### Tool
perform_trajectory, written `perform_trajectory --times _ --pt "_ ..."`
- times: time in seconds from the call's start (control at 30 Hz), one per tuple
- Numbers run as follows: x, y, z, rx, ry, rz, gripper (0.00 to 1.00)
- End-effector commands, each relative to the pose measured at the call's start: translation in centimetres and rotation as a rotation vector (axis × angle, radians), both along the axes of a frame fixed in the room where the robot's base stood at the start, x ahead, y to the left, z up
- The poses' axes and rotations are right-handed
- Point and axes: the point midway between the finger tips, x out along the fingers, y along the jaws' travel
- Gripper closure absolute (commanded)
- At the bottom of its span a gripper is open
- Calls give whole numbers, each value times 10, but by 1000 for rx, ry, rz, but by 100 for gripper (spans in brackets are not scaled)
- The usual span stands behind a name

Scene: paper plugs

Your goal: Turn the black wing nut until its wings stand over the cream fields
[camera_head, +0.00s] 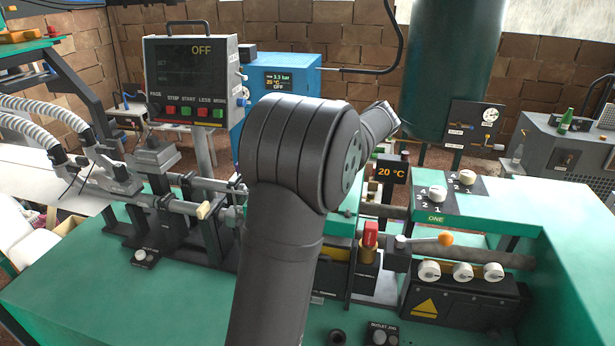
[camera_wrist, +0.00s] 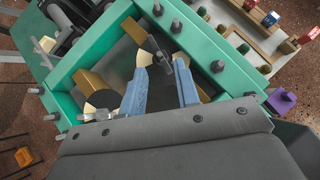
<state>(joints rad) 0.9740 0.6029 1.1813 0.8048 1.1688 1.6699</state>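In the wrist view, my gripper (camera_wrist: 161,66) has two blue fingers spread apart, with a gap between them. The black wing nut (camera_wrist: 156,45) shows at the far end of this gap, on a round disc with dark and cream fields. One cream field (camera_wrist: 143,58) shows beside the left fingertip. The fingertips are close to the disc, one on each side of the nut; I cannot tell whether they touch it. The exact direction of the wings is hard to read. In the head view, my arm hides the gripper and the nut.
In the wrist view, a second dark and cream disc (camera_wrist: 103,101) lies partly behind the left finger. A green frame (camera_wrist: 205,45) with grey bolts surrounds the recess. A purple block (camera_wrist: 281,101) is at right. In the head view, a red-topped brass valve (camera_head: 369,240) stands right of my arm.

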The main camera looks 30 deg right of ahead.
Motion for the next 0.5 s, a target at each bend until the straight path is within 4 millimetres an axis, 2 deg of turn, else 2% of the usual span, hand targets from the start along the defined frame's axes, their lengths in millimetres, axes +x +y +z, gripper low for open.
perform_trajectory --times 0.5 --pt "-72 -19 75 -4 -1 1 71"
